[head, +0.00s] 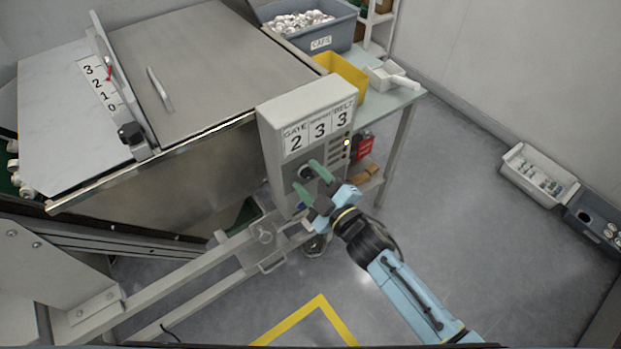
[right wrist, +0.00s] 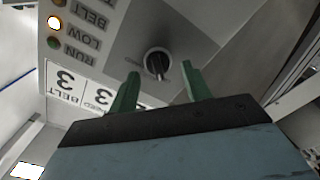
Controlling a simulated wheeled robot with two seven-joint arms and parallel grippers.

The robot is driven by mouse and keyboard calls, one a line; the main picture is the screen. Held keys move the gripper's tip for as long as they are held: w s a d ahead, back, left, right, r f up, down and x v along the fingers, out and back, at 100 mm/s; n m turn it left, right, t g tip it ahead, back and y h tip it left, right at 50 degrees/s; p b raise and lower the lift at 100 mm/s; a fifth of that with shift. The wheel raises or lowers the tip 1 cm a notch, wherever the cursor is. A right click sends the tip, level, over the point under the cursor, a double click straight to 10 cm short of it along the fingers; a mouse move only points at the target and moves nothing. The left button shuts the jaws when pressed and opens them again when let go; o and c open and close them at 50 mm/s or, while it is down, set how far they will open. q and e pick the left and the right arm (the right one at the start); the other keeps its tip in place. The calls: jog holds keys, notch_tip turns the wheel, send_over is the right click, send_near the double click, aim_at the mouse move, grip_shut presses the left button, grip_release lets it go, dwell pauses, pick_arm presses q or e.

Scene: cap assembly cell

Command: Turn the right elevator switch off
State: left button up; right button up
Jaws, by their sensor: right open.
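A grey control box (head: 290,120) stands in the middle of the head view, with the cards GATE 2, a middle 3 and BELT 3 on it. A round black rotary switch (right wrist: 157,63) is on its front face, with a dark handle and a pale ring. In the head view the switch (head: 305,172) is partly hidden by my fingers. My right gripper (head: 311,180) is open, its green fingers pointing at the switch. In the right wrist view the switch shows between and just beyond the fingertips (right wrist: 160,72); contact cannot be told. My left gripper is not in view.
One indicator lamp (right wrist: 54,22) near the BELT label is lit. A metal hopper (head: 180,70) with a 3-2-1-0 scale stands left of the box. A table (head: 395,100) with a yellow bin (head: 342,70) is behind it. The floor at right is clear up to grey crates (head: 538,178).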

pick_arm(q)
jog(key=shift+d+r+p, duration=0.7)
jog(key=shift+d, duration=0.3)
pick_arm(e)
jog(key=v, duration=1.3)
jog(key=shift+s+d, duration=0.1)
jog(key=s+d+f+m+g+h, duration=0.2)
jog(key=s+d+f+m+h, duration=0.15)
jog(key=f, duration=0.55)
jog(key=s+d+f+m+g+h, duration=0.2)
jog(key=d+f, duration=0.2)
jog(key=f, duration=0.4)
jog(key=s+d+f+m+g+h, duration=0.1)
jog(key=s+d+f+m+h, duration=0.2)
jog(key=f, duration=0.6)
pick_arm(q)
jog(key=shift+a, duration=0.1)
pick_arm(e)
jog(key=s+d+f+m+g+h, duration=0.1)
jog(key=s+d+f+g, duration=0.3)
jog(key=s, duration=0.8)
jog(key=s+d+f+m+g+h, duration=0.1)
jog(key=s+d+f+m+g, duration=0.3)
jog(key=s+f, duration=0.5)
jog(key=s, duration=0.4)
jog(key=shift+d+g, duration=0.3)
jog(key=shift+d, duration=0.1)
jog(key=shift+f, duration=0.1)
